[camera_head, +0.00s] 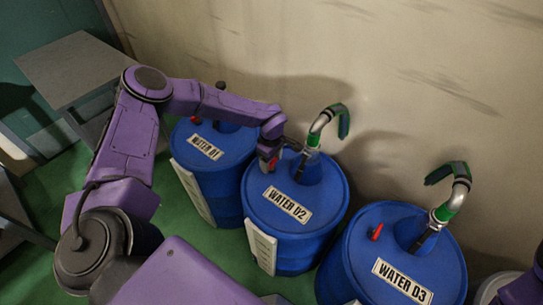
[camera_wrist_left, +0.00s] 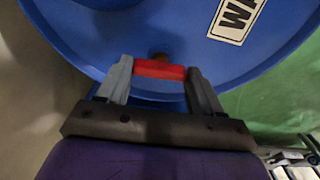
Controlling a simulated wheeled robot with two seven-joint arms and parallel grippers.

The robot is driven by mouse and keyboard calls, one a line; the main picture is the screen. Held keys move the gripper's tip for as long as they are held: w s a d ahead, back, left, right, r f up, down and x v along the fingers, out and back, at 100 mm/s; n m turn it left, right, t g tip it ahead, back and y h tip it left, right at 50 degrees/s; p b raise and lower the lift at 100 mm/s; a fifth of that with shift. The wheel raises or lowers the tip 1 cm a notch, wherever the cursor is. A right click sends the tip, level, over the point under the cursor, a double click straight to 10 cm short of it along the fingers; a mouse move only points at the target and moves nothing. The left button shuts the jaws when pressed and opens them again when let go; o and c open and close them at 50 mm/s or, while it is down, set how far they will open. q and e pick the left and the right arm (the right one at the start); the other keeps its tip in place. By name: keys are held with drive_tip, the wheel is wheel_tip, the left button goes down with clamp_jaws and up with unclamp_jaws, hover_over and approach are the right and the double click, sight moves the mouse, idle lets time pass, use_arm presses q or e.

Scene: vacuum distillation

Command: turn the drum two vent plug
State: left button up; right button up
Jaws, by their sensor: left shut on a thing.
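The drum labelled WATER 02 (camera_head: 310,235) is a blue barrel in the middle of the head view. Its red vent plug (camera_wrist_left: 160,69) shows in the left wrist view as a red bar between my gripper's two grey fingers. My left gripper (camera_head: 272,158) reaches down over the back left of the drum's lid in the head view. In the left wrist view the left gripper (camera_wrist_left: 160,74) is shut on the red plug, one finger at each end. In the head view the plug is mostly hidden by the gripper. My right gripper does not show.
Blue drums WATER 01 (camera_head: 226,180) and WATER 03 (camera_head: 340,262) stand on either side. A curved metal pipe with a green hose (camera_head: 318,128) rises from the middle drum close to my gripper. A similar pipe (camera_head: 449,203) rises from WATER 03. A wall stands behind.

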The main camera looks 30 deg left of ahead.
sight(271, 163)
use_arm(q)
drive_tip(key=shift+m, duration=0.3)
drive_tip(key=o, duration=1.1)
drive_tip(key=shift+c, duration=0.2)
wheel_tip(271, 163, up, 11)
drive_tip(key=shift+f, duration=0.2)
